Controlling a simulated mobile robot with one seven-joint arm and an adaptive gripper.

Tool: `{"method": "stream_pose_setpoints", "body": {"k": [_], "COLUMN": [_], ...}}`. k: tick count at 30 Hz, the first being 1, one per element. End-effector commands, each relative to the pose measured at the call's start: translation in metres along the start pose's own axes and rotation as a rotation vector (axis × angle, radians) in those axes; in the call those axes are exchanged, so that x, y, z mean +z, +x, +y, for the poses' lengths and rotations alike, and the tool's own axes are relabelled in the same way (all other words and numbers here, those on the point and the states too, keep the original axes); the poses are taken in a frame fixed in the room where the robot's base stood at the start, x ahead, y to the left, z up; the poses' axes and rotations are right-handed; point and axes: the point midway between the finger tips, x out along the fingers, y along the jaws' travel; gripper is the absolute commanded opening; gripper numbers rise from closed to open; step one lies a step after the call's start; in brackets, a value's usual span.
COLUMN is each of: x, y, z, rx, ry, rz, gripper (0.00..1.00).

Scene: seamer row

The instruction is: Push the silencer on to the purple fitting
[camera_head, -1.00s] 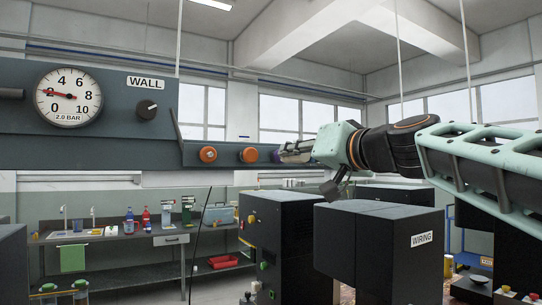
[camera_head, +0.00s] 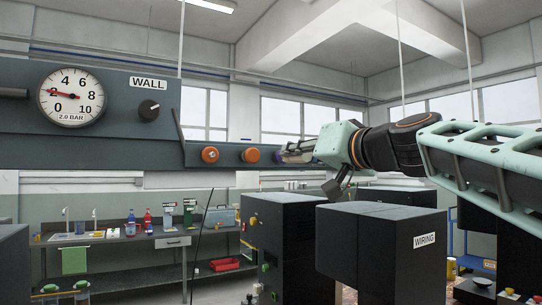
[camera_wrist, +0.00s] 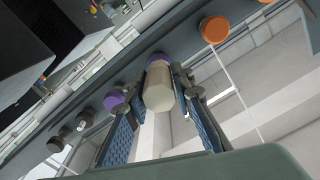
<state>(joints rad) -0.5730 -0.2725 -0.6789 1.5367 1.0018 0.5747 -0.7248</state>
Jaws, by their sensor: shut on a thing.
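The silencer (camera_wrist: 158,88) is a beige cylinder with a paler faceted near end, seen in the wrist view. My gripper (camera_wrist: 172,82) is shut on it, with one finger on each side. A purple fitting (camera_wrist: 157,58) shows right at the silencer's far end, in line with it. I cannot tell whether the silencer touches it or how far it is on. A second purple fitting (camera_wrist: 114,100) sits lower left on the same rail. In the head view my gripper (camera_head: 298,151) is at the rail's right end, and a purple fitting (camera_head: 279,157) shows just left of it.
Dark cabinets (camera_head: 370,250) stand below my arm. A bench (camera_head: 110,243) is behind.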

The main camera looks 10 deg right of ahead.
Motion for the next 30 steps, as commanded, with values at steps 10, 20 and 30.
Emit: {"method": "stream_pose_setpoints", "body": {"k": [10,20,30], "x": [0.0004,-0.0003,-0.0003], "y": [0.0056,0.0079,0.0055], "z": [0.0002,0.0001,0.0006], "rx": [0.000,0.000,0.001], "ry": [0.000,0.001,0.001], "rz": [0.000,0.000,0.000], "gripper": [0.01,0.42,0.42]}}
